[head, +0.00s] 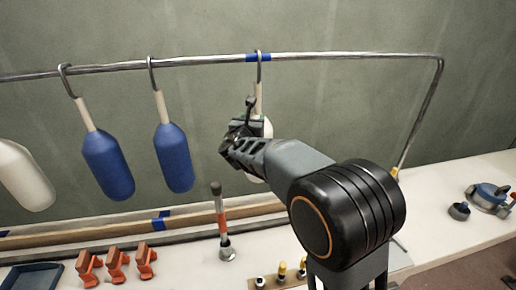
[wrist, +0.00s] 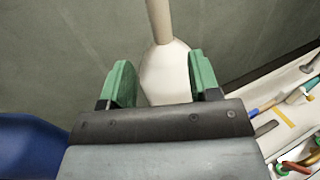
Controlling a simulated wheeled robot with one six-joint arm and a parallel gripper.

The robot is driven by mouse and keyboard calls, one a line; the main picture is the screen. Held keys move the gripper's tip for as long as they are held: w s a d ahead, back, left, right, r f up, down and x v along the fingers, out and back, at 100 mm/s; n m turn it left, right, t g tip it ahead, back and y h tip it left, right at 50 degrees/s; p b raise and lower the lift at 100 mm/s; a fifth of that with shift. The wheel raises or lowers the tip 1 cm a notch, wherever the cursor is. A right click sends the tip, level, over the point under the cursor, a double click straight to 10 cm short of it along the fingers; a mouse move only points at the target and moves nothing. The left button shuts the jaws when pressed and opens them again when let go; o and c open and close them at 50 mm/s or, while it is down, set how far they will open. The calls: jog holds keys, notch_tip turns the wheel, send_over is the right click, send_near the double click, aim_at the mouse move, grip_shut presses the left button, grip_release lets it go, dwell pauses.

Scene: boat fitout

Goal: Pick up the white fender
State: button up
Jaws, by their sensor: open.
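A white fender (head: 268,128) hangs by a beige strap from a hook on the metal rail, at a blue tape mark. In the head view my gripper (head: 232,143) and arm hide most of it. In the wrist view the white fender (wrist: 166,72) shows upright between the two green fingers of my gripper (wrist: 160,80), its strap rising above. The fingers are open, one on each side, and I see no clear contact. The fender's lower part is hidden by the gripper body. A second white fender (head: 25,176) hangs at the far left, partly cut off.
Two blue fenders (head: 108,163) (head: 173,156) hang to the left on the metal rail (head: 200,62). A red-and-grey upright tool (head: 221,220) stands on the bench below. Orange clamps (head: 117,261) and a blue tray (head: 32,276) sit front left. The bench's right side has free room.

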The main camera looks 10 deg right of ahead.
aim_at(257, 111)
jog(key=shift+p+x, duration=1.65)
jog(key=shift+x, duration=3.1)
jog(key=shift+d+f, duration=0.1)
jog(key=shift+s, duration=0.1)
grip_shut()
